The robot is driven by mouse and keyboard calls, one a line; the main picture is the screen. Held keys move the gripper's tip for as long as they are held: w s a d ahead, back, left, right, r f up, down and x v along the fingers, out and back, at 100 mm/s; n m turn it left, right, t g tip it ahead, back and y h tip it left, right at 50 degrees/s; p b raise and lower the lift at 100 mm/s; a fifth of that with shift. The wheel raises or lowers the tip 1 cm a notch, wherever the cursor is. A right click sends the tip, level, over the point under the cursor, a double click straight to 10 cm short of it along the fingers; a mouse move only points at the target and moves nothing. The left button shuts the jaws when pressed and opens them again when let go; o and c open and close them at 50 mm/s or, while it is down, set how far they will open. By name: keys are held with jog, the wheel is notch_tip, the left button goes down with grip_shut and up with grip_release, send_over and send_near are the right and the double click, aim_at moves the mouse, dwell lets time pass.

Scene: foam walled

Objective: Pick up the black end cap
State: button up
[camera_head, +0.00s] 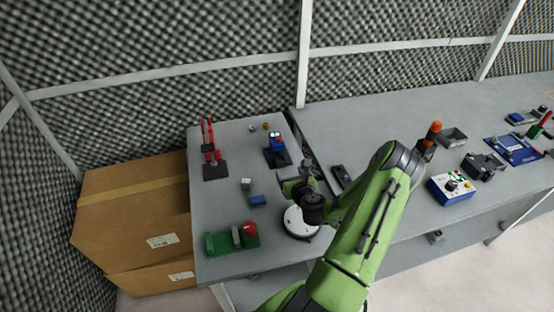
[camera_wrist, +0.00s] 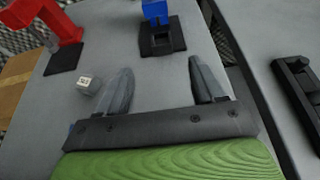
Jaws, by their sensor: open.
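No part in view is clearly the black end cap. A long black slotted piece (camera_head: 340,177) lies on the right table, and it also shows at the right edge of the wrist view (camera_wrist: 298,95). I cannot tell whether it is the end cap. My gripper (camera_wrist: 160,68) is open and empty above the left table, left of that piece. In the wrist view a black base with a blue block (camera_wrist: 156,12) stands beyond the fingertips. A small white cube (camera_wrist: 88,84) sits just left of the left finger.
A narrow gap separates the tables. A control box (camera_head: 451,188) stands on the right table. Cardboard boxes (camera_head: 130,205) are at left.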

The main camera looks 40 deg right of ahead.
aim_at(282, 162)
jog(key=x, duration=1)
jog(key=shift+d+f+p, duration=0.1)
jog(key=shift+f+p, duration=0.05)
jog(key=shift+p, duration=0.25)
jog(key=c, duration=1.2)
